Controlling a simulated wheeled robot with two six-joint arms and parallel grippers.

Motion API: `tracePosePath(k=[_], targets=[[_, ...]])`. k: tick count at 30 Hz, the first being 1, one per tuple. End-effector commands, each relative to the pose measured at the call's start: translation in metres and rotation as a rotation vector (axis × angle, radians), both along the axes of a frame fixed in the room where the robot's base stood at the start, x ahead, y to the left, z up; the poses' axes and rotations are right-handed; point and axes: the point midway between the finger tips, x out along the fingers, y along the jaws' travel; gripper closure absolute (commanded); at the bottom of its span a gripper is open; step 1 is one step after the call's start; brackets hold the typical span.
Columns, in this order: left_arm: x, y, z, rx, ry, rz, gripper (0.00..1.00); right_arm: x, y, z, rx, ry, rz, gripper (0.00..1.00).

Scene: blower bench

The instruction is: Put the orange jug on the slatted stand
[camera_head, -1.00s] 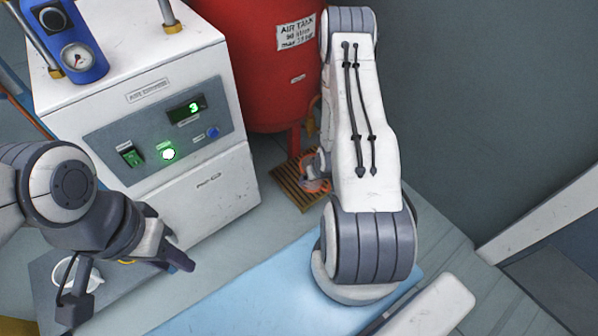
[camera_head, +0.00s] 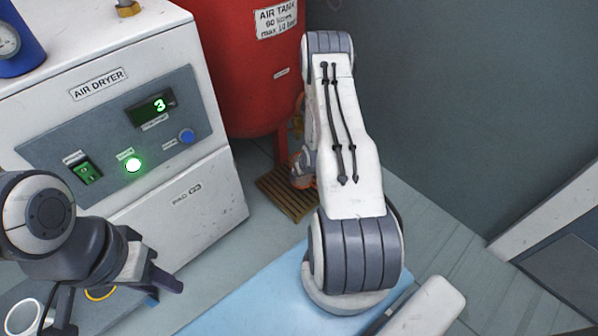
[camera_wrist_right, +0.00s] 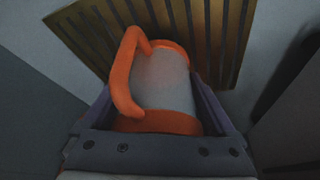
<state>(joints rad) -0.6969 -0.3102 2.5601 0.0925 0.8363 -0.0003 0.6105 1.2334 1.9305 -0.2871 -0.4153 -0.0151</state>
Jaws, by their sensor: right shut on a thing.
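The orange jug (camera_wrist_right: 127,75) has a pale grey body with an orange handle and orange bands. My right gripper (camera_wrist_right: 155,95) is shut on it, one finger on each side of the body. The slatted stand (camera_wrist_right: 222,30) of tan slats lies beyond the jug in the right wrist view; I cannot tell whether they touch. In the head view the stand (camera_head: 285,199) is on the floor by the red tank, and only a bit of the jug (camera_head: 301,183) shows beside my right arm. My left gripper (camera_head: 112,297) is open and empty at lower left.
The white air dryer (camera_head: 215,200) stands at left and the red air tank (camera_head: 248,85) behind the stand. A white cup (camera_head: 22,316) and a yellow ring (camera_head: 100,293) are at lower left. A light blue surface (camera_head: 255,300) lies in front.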

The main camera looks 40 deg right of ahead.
Motion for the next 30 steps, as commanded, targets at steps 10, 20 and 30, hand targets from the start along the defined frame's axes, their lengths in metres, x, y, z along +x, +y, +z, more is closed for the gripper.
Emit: tracePosePath(k=[10,20,30], targets=[[0.0,0.0,-0.023,0.0,0.0,0.0,0.62,0.045,-0.017,-0.002,-0.003,-0.003,-0.002,0.69],[0.0,0.0,-0.036,0.0,0.0,0.0,0.62,0.046,-0.018,-0.014,-0.001,0.001,-0.006,0.69],[0.0,0.0,-0.037,0.0,0.0,0.0,0.62,0.046,-0.018,-0.017,-0.001,0.001,-0.005,0.0]])
